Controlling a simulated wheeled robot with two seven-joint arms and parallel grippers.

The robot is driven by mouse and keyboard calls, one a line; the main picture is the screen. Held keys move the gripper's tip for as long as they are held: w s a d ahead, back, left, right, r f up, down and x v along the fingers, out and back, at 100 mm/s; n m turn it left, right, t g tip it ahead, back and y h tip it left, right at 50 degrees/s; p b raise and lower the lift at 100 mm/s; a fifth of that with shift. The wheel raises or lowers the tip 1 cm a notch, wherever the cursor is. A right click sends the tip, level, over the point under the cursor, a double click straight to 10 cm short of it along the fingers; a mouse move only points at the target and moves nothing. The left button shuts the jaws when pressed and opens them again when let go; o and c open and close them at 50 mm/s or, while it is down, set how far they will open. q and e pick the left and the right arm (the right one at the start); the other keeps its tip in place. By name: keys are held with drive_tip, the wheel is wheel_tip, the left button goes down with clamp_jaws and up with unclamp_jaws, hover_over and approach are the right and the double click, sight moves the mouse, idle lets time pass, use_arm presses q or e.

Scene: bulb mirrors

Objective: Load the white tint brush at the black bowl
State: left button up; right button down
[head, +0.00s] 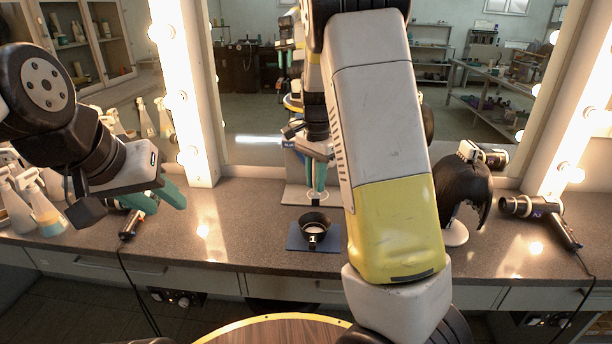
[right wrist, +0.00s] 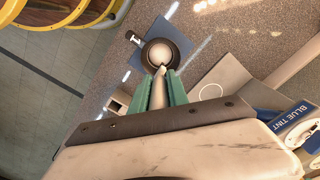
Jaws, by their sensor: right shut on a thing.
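The black bowl (head: 314,222) stands on a blue mat (head: 295,240) near the counter's front edge, with pale contents inside. It also shows in the right wrist view (right wrist: 148,55). My right gripper (head: 317,187) points down just above and behind the bowl. Its teal fingers are shut on the white tint brush (right wrist: 158,92), a pale slim piece between them. The brush's tip overlaps the bowl's inside in the right wrist view; I cannot tell whether it touches the contents. My left gripper (head: 160,195) hangs over the counter at the left, its fingers apart and empty.
A pale board (right wrist: 225,82) with a ring mark lies beside the bowl. A container labelled BLUE TINT (right wrist: 296,125) is near it. A hair dryer (head: 540,212) and a dark wig (head: 463,190) are at right, spray bottles (head: 45,212) at left. The mirror stands behind.

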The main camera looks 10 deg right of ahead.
sight(315, 193)
drive_tip(key=shift+a+f, duration=0.1)
drive_tip(key=shift+f, duration=5.2)
drive_tip(key=shift+r, duration=3)
drive_tip(key=shift+w+r, duration=0.1)
drive_tip(key=shift+r, duration=2.4)
